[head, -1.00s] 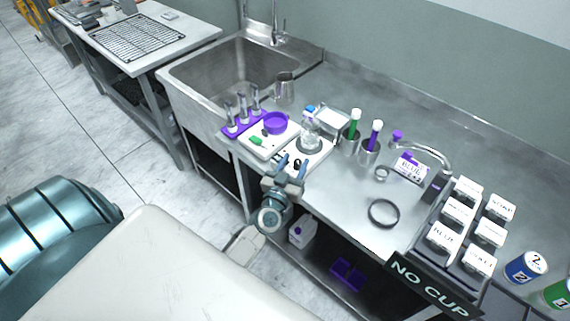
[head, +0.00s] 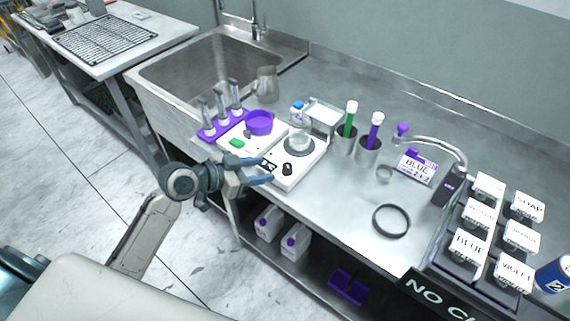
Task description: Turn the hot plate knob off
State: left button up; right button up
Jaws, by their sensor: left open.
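My left gripper (head: 268,172) is open in front of the hot plate. Its fingertips are just left of the knob, and I cannot tell whether they touch the hot plate. Nothing is between the fingers that I can see. My right gripper is not in view.
A white scale-like device with a purple bowl (head: 260,122) stands left of the hot plate, beside a purple rack (head: 222,127). Metal cups (head: 367,150) with green and purple tubes stand to the right.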

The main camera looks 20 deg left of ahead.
aim_at(286, 165)
pick_arm(q)
jog(key=p+x, duration=0.2)
jog(key=x, duration=0.6)
jog(key=shift+w, duration=0.1)
jog(key=shift+w+d+f, duration=0.25)
jog(key=shift+w+f, duration=0.05)
